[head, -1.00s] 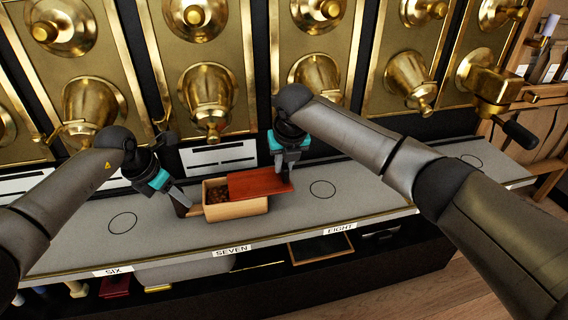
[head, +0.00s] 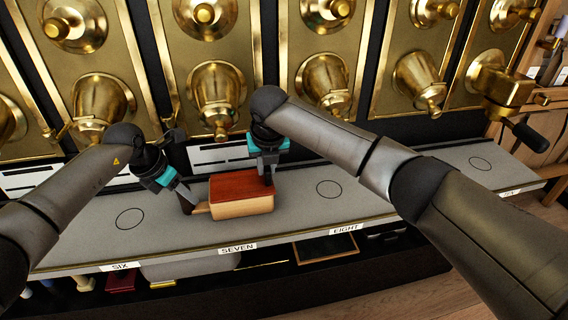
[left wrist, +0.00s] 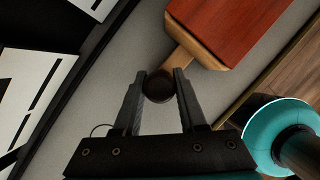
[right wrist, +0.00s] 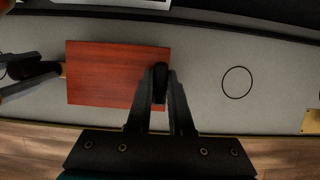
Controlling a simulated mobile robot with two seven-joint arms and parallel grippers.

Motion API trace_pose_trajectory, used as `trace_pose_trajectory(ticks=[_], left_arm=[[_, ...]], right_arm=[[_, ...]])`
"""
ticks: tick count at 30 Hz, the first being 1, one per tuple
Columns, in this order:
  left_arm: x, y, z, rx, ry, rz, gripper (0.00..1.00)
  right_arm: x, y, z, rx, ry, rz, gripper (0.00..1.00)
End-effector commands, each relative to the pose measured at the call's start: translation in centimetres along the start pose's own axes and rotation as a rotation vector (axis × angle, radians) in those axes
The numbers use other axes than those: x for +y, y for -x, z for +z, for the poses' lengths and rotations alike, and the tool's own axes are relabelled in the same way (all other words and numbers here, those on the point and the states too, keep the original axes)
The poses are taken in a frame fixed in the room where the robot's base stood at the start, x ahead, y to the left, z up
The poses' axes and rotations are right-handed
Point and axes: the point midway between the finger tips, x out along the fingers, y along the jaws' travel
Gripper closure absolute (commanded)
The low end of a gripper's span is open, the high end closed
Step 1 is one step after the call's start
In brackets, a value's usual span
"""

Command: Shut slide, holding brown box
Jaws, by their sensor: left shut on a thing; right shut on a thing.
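The brown box (head: 240,207) stands on the grey counter above the label SEVEN. Its red-brown slide lid (head: 238,184) covers the top, and no opening or contents show from above. In the right wrist view the lid (right wrist: 110,80) covers the box. My left gripper (head: 190,204) is shut on the dark round end (left wrist: 158,88) of the box's short wooden handle (left wrist: 180,56), at the box's left side. My right gripper (head: 268,178) is shut on a dark knob (right wrist: 160,82) at the lid's right end.
Brass dispensers (head: 215,95) line the wall behind the counter (head: 400,190). Printed circles mark the counter on both sides, at left (head: 130,219) and right (head: 328,188), with bare surface around them. A dark shelf with several items lies below the front edge.

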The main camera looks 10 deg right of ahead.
Motion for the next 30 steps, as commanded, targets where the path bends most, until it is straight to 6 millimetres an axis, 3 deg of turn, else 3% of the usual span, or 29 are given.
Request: trace_pose_trajectory(ticks=[3, 11, 12, 19, 30], left_arm=[[-0.02, -0.18, -0.25, 0.006, 0.0, -0.001, 1.0], [-0.11, -0.2, -0.19, 0.006, -0.001, -0.002, 1.0], [-0.13, -0.2, -0.18, 0.005, -0.001, -0.002, 1.0], [-0.19, -0.22, -0.14, 0.005, -0.002, -0.004, 1.0], [-0.25, -0.23, -0.11, 0.004, -0.002, -0.005, 1.0]], right_arm=[[0.94, 0.08, 0.05, -0.003, 0.002, 0.002, 1.0], [1.11, 0.1, 0.03, -0.003, 0.002, 0.005, 1.0], [1.13, 0.11, 0.03, -0.003, 0.002, 0.005, 0.79], [1.04, 0.08, 0.02, -0.002, 0.002, 0.004, 0.53], [0.88, 0.44, 0.04, -0.002, 0.0, 0.001, 0.5]])
